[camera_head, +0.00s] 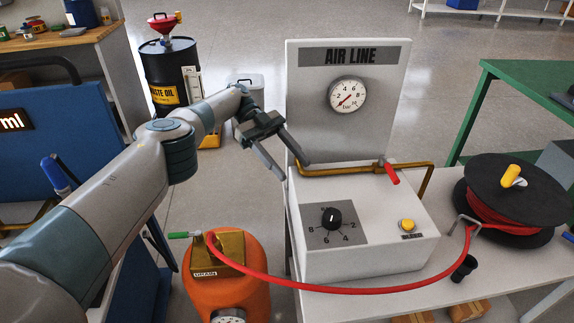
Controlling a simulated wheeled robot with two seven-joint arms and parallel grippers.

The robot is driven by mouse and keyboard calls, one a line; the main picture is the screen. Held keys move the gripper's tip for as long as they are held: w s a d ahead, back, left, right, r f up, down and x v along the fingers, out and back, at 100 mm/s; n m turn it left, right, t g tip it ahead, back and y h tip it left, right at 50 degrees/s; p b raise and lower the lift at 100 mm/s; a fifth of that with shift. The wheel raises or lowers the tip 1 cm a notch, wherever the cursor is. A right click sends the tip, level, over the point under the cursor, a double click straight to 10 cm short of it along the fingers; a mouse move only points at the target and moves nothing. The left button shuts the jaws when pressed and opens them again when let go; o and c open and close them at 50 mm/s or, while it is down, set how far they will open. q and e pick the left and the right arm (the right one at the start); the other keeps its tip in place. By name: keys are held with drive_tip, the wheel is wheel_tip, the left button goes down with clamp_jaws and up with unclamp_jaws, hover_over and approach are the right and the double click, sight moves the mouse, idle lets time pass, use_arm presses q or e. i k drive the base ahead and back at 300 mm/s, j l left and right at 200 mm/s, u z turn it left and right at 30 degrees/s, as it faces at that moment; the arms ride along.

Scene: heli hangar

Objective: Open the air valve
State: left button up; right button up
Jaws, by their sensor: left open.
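The air line unit (345,245) is a pale box on a light bench with an upright panel marked AIR LINE (350,57). A brass pipe (335,170) runs across the top of the box. The valve's red lever (391,174) sits on this pipe at the right and slants down toward the front. A round gauge (348,96) is on the panel. My left gripper (293,170) is open and empty, with its fingers near the pipe's left end, to the left of the red lever. I cannot tell whether it touches the pipe. My right gripper is not in view.
A black dial (331,218) and a yellow button (407,225) are on the box. A red hose (350,290) loops across the front from a black reel (515,197) to an orange tank (228,275). A green table (525,80) and an oil drum (171,70) stand behind.

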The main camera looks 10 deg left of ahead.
sight(389, 171)
drive_tip(key=k, duration=1)
